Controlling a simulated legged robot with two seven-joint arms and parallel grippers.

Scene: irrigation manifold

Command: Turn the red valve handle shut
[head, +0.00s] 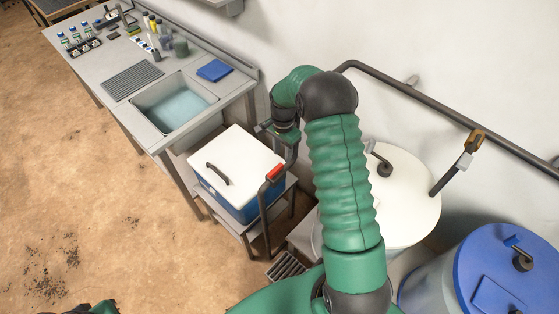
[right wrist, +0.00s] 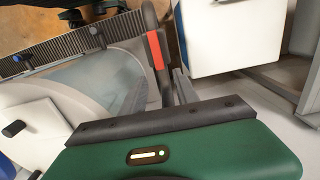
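The red valve handle (head: 276,172) shows as a short red sleeve on a bent dark bar, right of a white-lidded box. In the right wrist view the red sleeve (right wrist: 155,50) is on the dark bar just beyond the gripper's black front edge. My right gripper (head: 277,133) hangs from the bent arm, close above the red sleeve. The sleeve looks clear of the gripper body; whether the fingers touch the bar is unclear. My left gripper is not identifiable.
The white-lidded box (head: 238,157) on a low stand is close left of the handle. A white-topped tank (head: 405,190) and blue-lidded barrel (head: 515,265) stand right. A wall pipe (head: 430,105) runs behind. The sink bench (head: 115,105) is at upper left; floor in front is open.

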